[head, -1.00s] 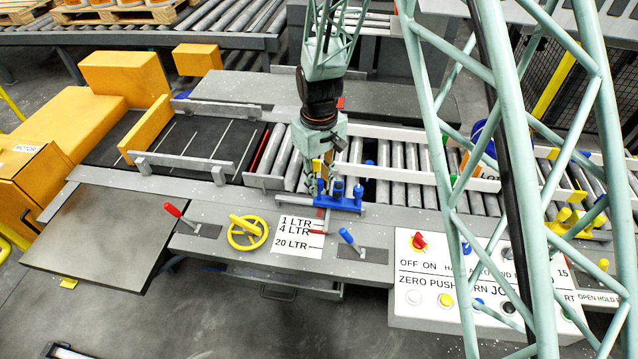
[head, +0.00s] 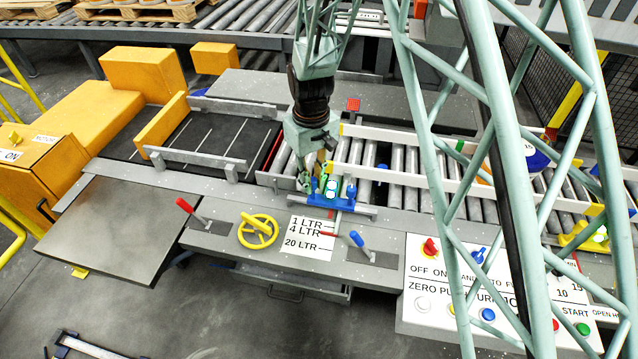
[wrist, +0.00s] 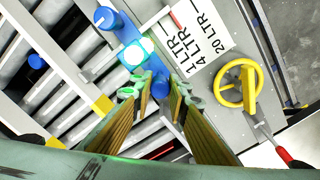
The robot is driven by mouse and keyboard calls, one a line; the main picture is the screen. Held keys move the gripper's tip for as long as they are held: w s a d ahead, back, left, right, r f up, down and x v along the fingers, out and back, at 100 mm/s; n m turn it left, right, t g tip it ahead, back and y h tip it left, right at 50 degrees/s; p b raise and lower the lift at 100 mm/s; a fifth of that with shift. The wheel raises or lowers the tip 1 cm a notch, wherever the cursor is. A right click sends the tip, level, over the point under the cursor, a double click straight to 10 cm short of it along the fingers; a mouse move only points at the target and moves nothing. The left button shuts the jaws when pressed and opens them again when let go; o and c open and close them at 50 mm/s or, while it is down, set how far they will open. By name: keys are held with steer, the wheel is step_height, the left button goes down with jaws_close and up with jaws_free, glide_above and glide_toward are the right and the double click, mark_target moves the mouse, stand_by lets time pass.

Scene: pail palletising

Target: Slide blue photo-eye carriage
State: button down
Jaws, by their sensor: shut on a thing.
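The blue photo-eye carriage (head: 345,202) sits on a rail along the front edge of the roller conveyor, behind the litre scale plate (head: 310,238) marked 1, 4 and 20 LTR. A glowing pale green-white lamp (wrist: 137,53) shows on the carriage in the wrist view; it also shows in the head view (head: 331,187). My gripper (head: 314,183) is at the carriage's left end. In the wrist view its fingers (wrist: 158,88) are shut around a blue knob (wrist: 160,84) of the carriage. The knob's lower part is partly hidden by the fingers.
A yellow handwheel (head: 258,231), a red-handled lever (head: 187,207) and a blue-handled lever (head: 358,240) stand in front of the rail. A control panel (head: 440,283) is at the right. White guide rails (head: 400,176) run over the rollers. A black belt (head: 205,140) lies left.

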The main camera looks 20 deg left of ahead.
steer(key=c, duration=2.5)
jaws_free()
steer(key=shift+d, duration=0.1)
steer(key=shift+r, duration=0.2)
step_height(320, 180, up, 12)
steer(key=shift+f, duration=0.15)
